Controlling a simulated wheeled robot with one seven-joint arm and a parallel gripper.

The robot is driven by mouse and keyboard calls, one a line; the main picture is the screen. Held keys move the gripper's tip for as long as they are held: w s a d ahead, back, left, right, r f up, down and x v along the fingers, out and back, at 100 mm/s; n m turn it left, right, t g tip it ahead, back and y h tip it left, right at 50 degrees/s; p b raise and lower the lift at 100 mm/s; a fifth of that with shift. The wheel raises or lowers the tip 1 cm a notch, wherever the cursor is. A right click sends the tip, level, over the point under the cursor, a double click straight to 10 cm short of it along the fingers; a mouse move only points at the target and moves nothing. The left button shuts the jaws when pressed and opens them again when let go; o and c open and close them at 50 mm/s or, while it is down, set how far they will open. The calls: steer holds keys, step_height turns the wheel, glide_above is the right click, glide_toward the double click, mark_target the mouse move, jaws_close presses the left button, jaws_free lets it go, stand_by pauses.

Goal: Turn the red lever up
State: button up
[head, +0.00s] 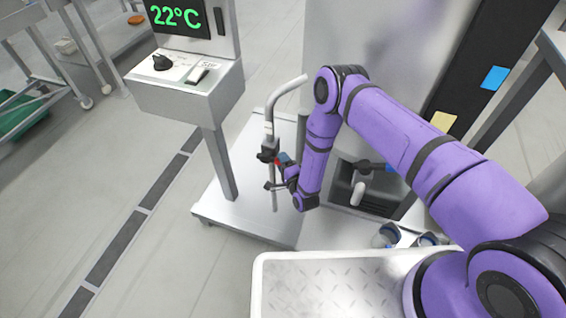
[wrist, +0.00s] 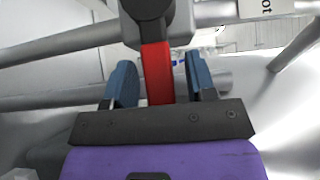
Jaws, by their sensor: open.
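The red lever (wrist: 157,70) shows in the wrist view as a flat red bar running from a dark round valve hub (wrist: 147,6) down toward my gripper's palm. My gripper (wrist: 161,77) has its two blue fingers open, one on each side of the lever, with a visible gap on both sides. In the head view my gripper (head: 284,172) is at the valve (head: 268,152) on the upright grey pipe (head: 269,128). Only a small spot of the lever's red shows there, so its exact tilt is hard to tell.
A grey pedestal (head: 188,98) with a black knob, a switch and a 22°C display stands left of the pipe. A dark recess with a spout (head: 357,193) lies right of my gripper.

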steer(key=shift+c, duration=0.2)
jaws_close()
